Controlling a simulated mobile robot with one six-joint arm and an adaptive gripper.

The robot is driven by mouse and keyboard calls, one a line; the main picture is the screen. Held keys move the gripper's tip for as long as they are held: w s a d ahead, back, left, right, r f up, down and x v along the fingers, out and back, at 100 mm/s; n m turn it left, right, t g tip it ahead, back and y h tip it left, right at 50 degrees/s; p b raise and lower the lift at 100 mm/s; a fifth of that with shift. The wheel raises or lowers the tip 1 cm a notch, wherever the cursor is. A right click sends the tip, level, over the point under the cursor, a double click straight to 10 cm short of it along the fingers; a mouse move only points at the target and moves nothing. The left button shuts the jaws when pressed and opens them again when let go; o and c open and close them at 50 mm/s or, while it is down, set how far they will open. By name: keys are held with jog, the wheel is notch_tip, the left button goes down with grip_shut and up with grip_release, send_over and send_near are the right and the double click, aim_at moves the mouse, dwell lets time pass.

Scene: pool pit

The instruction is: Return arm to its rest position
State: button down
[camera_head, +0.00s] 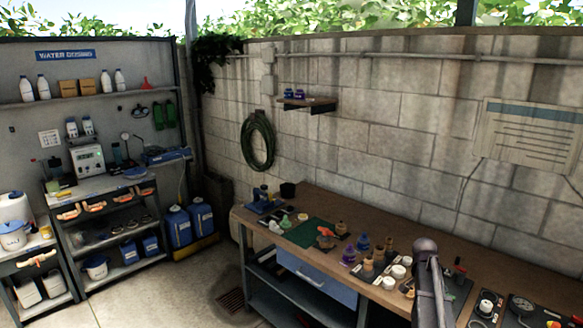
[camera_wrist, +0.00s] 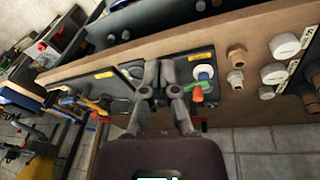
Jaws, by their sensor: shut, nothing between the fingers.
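My gripper (camera_wrist: 160,80) shows in the wrist view with its two dark grey fingers close together and nothing between them. It appears over the edge of the wooden workbench (camera_wrist: 110,68). A valve-like part with an orange-red handle and a green piece (camera_wrist: 197,93) shows just right of the fingers. I cannot tell how far below the fingers it is. In the head view a dark part of my arm rises in front of the workbench (camera_head: 400,224) at the lower right. My fingers cannot be made out there.
Brass fittings (camera_head: 378,254) and white caps (camera_head: 398,271) crowd the bench near my arm. A green mat (camera_head: 305,235) lies farther left. A blue drawer (camera_head: 315,284) is below the benchtop. A block wall (camera_head: 400,130) stands behind. Open floor (camera_head: 190,290) lies left of the bench.

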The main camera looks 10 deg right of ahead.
jog(key=s+a+n, duration=0.4)
jog(key=a, duration=0.7)
jog(key=s+a+f+n+y+b, duration=0.1)
jog(key=s+a+n, duration=0.4)
jog(key=a, duration=0.7)
jog(key=s+a+f+n+y+b, duration=0.1)
jog(key=s+a+n, duration=0.3)
jog(key=a, duration=0.7)
jog(key=shift+s+a+f+n+t, duration=0.2)
jog(key=shift+a+n+t, duration=0.15)
jog(key=shift+n, duration=0.15)
